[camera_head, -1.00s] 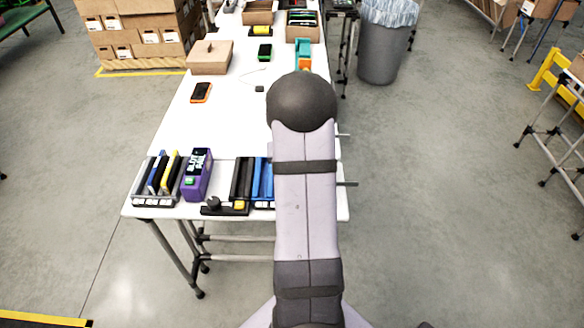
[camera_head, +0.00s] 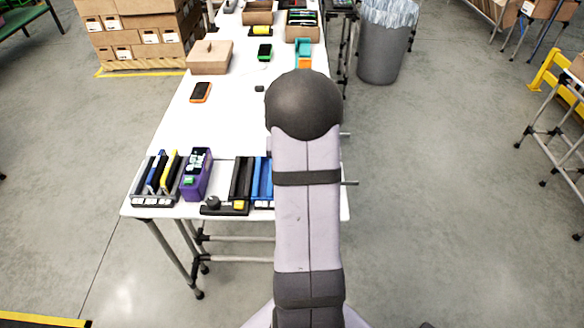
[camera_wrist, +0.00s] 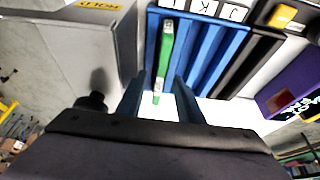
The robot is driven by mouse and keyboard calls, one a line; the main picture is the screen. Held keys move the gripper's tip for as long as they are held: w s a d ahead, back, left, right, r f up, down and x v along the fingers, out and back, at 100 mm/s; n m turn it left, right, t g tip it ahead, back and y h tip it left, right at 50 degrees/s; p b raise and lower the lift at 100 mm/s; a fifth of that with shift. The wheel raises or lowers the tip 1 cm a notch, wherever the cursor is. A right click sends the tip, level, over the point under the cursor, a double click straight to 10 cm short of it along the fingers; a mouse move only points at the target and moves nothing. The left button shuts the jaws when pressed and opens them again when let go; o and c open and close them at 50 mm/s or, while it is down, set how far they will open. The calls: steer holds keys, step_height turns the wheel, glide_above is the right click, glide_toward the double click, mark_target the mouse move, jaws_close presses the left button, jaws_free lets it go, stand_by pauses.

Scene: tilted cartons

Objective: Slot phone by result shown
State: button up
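In the wrist view a blue rack (camera_wrist: 208,48) has several slots with white letter labels. A slim green-edged phone (camera_wrist: 166,52) stands in one of its slots. My gripper (camera_wrist: 160,98) is open, with its two dark fingers apart and the phone's near end between them; gaps show on both sides. In the head view my arm hides the gripper and part of the blue rack (camera_head: 262,178). A purple tester (camera_head: 197,176) with a lit dark screen stands to the left; its text is too small to read surely.
A grey rack (camera_head: 140,188) with blue and yellow items stands left of the tester, a black rack (camera_head: 241,178) right of it. An orange-edged phone (camera_head: 201,92) and a green-edged phone (camera_head: 264,52) lie farther back. A grey box marked HOLD (camera_wrist: 62,50) is beside the blue rack.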

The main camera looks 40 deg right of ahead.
steer(key=shift+b+v, duration=0.4)
steer(key=shift+v, duration=1.75)
step_height(320, 180, up, 7)
steer(key=p, duration=0.5)
steer(key=shift+p, duration=0.4)
